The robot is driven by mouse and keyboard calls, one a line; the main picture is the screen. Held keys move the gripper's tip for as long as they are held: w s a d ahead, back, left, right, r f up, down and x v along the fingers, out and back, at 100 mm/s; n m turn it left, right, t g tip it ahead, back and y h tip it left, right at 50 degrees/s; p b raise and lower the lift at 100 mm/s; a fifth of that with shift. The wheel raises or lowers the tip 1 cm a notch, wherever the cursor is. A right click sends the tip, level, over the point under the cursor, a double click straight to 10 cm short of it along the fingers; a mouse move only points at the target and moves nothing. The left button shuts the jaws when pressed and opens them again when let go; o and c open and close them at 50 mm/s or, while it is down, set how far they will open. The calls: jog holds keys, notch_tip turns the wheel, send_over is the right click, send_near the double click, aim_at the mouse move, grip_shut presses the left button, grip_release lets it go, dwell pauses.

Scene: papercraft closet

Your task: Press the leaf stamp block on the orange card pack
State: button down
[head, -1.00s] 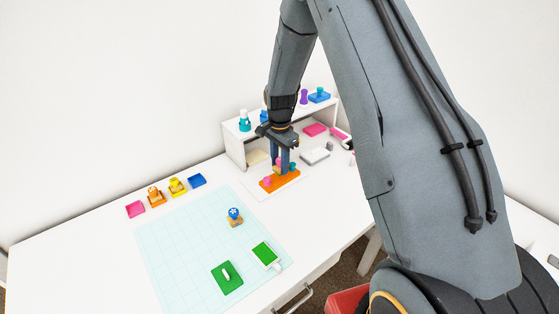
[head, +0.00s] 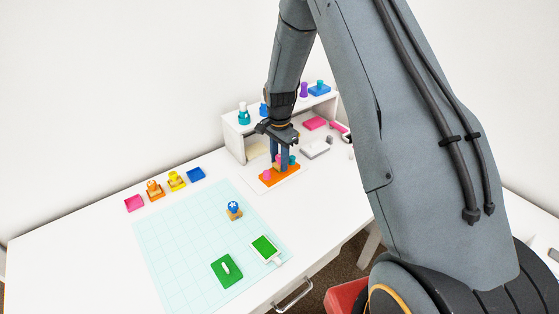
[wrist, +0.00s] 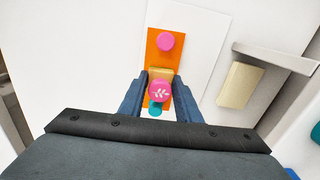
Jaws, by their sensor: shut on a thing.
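The leaf stamp block is a tan block with a pink round top bearing a white leaf mark (wrist: 159,90). It shows between my fingers in the wrist view. My gripper (head: 280,166) is shut on it, upright over the orange card pack. The orange card pack (wrist: 154,50) is a flat orange slab on a white sheet; its near edge shows in the head view (head: 268,183). A plain pink round piece (wrist: 166,41) and a teal piece (wrist: 155,111) also stand on or over the slab. Whether the block's underside touches the pack is hidden.
A white shelf (head: 238,128) with coloured stamps stands behind. Small coloured trays line the back left.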

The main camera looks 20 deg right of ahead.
jog(key=shift+s+f+b, duration=0.15)
jog(key=shift+f+b, duration=0.2)
jog(key=shift+f, duration=0.45)
dwell(1.4)
jog(key=c, duration=2)
grip_release()
jog(key=shift+c, duration=0.2)
grip_shut()
jog(key=shift+r+p, duration=1.5)
jog(key=shift+r, duration=1.6)
jog(key=shift+s+r+p, duration=0.1)
jog(key=shift+s+p, duration=0.6)
jog(key=shift+s, duration=0.35)
jog(key=shift+s+p, duration=0.9)
jog(key=shift+s, duration=0.9)
